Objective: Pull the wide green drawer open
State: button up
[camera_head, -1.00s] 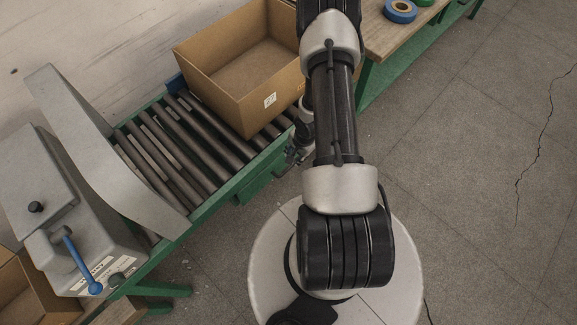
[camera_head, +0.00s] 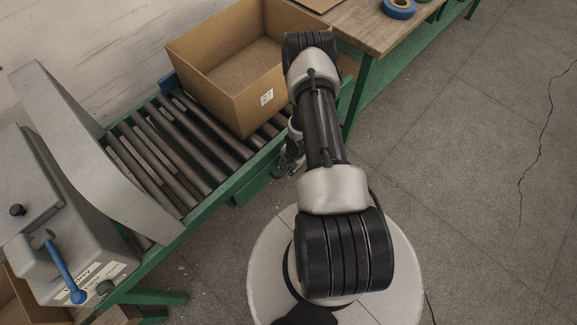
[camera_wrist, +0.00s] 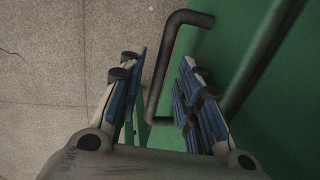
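The green drawer (camera_head: 252,188) hangs under the roller conveyor, just left of my arm in the head view. In the wrist view its green front (camera_wrist: 285,115) fills the right side, with a dark bent bar handle (camera_wrist: 158,85) standing out from it. My gripper (camera_wrist: 163,62) is open, with its blue-padded fingers on either side of the handle's long bar. Gaps show between bar and both pads. In the head view my gripper (camera_head: 289,160) is small and partly hidden by my arm beside the drawer.
A cardboard box (camera_head: 240,100) sits on the rollers (camera_head: 165,150) above. A wooden table (camera_head: 365,35) with a blue tape roll (camera_head: 398,8) stands at upper right. A grey machine with a blue lever (camera_head: 66,270) is at left. The floor at right is clear.

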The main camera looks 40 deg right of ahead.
jog(key=shift+c, duration=0.2)
grip_shut()
dwell(0.4)
